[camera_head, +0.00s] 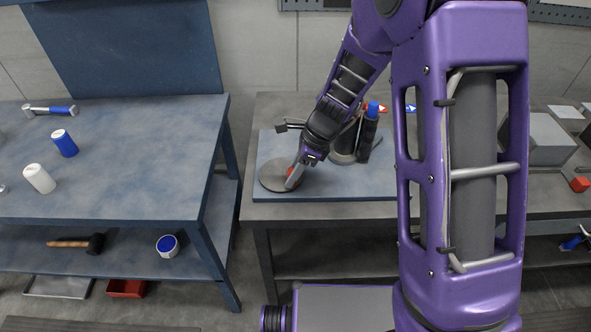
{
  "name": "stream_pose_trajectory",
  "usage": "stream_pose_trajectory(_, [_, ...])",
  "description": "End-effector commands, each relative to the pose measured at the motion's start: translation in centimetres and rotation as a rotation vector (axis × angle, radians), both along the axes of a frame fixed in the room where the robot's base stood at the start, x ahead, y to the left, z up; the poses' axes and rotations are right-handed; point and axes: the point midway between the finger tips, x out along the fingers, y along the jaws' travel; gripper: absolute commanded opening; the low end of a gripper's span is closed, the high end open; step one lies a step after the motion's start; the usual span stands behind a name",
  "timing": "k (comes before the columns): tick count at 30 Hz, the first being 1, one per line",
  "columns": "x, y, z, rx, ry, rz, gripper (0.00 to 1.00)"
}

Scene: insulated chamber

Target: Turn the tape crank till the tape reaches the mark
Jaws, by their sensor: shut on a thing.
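A round grey disc (270,181) lies at the left end of a blue-grey board (330,190) on the middle bench. A small red part, apparently the crank's knob (290,171), shows over the disc beside my fingers. My gripper (295,178) reaches down from the upper right and is shut on this red knob over the disc's right side. Behind my wrist stand a dark cylinder with a blue top (373,109) and another grey round body (343,155), partly hidden. Small red and blue arrow-like marks show near my arm. I cannot make out the tape.
A dark bracket (290,125) sticks out at the board's back left. The left bench (110,195) holds a hammer, a blue cylinder and a white cylinder, across a gap. My upper arm hides the board's right end.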

Motion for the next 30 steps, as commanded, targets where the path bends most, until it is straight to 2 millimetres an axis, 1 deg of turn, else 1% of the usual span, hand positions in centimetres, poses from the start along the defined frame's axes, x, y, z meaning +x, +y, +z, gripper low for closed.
stream_pose_trajectory(6, [-0.53, 0.55, -0.03, 0.001, 0.003, -0.127, 0.00])
stream_pose_trajectory(12, [-0.65, 0.81, -0.01, 0.001, 0.001, -0.196, 0.00])
stream_pose_trajectory(19, [-0.68, 0.94, 0.00, 0.001, 0.001, -0.226, 0.00])
stream_pose_trajectory(29, [-0.66, 0.96, 0.00, 0.001, 0.001, -0.226, 0.00])
stream_pose_trajectory(30, [-0.66, 0.96, 0.01, 0.001, 0.001, -0.226, 0.33])
